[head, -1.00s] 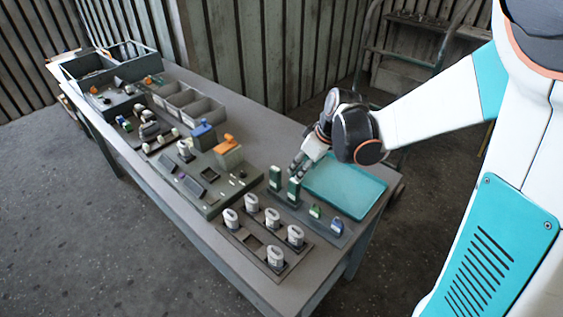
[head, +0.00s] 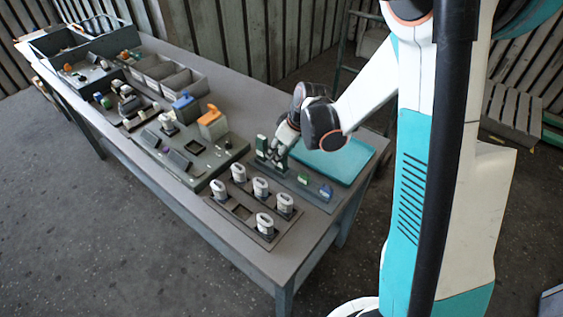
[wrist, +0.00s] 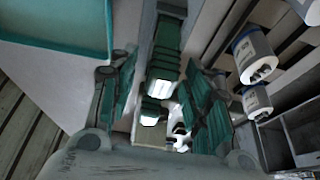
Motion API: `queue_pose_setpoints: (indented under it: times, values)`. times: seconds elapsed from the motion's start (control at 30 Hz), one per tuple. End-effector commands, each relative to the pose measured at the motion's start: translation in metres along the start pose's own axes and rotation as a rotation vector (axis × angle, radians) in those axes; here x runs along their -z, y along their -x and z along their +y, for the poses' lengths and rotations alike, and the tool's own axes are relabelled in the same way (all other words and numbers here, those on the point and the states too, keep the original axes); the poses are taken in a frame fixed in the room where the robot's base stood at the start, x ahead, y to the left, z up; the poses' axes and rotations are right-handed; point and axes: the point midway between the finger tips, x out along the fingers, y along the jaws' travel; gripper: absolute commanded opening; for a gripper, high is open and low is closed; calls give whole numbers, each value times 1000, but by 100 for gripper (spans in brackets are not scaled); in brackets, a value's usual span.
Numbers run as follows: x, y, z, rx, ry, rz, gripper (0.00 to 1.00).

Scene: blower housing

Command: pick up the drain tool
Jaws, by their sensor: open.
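A dark rack (head: 290,182) near the table's front end holds two tall green-handled tools and two smaller items. One tall green tool (head: 262,147) stands upright at its far end; the other is largely hidden by my gripper (head: 277,156). No label shows which is the drain tool. In the wrist view, a ribbed green handle (wrist: 166,52) with a bright end lies between the open fingers of my gripper (wrist: 160,105). The fingers look apart from it, though contact is hard to judge.
A teal tray (head: 335,160) lies right of the rack. A dark holder (head: 240,212) with several white cylinders (head: 261,187) stands on the left, close by. A fixture with an orange-topped block (head: 212,122) and grey bins (head: 172,75) are farther back.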

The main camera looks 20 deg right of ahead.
Motion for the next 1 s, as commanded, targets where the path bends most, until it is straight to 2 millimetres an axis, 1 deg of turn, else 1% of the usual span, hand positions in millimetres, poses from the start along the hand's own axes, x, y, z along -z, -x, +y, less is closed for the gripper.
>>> queue_pose_setpoints:
  times: [0.03,0.2,0.3,0.47,0.5,0.57,0.6,0.67,1.0]
  values:
    - [-2,-10,0,0,1,0,45]
    - [-4,-34,-1,0,0,0,45]
    - [-3,-39,-1,0,0,0,45]
    - [-3,-38,-1,0,0,0,45]
    - [-3,-38,-1,0,0,0,40]
    - [-3,-38,-1,0,0,0,27]
    - [-3,-38,-1,0,0,0,18]
    - [-3,-38,-1,0,0,0,5]
    - [-3,-38,-1,0,0,0,5]
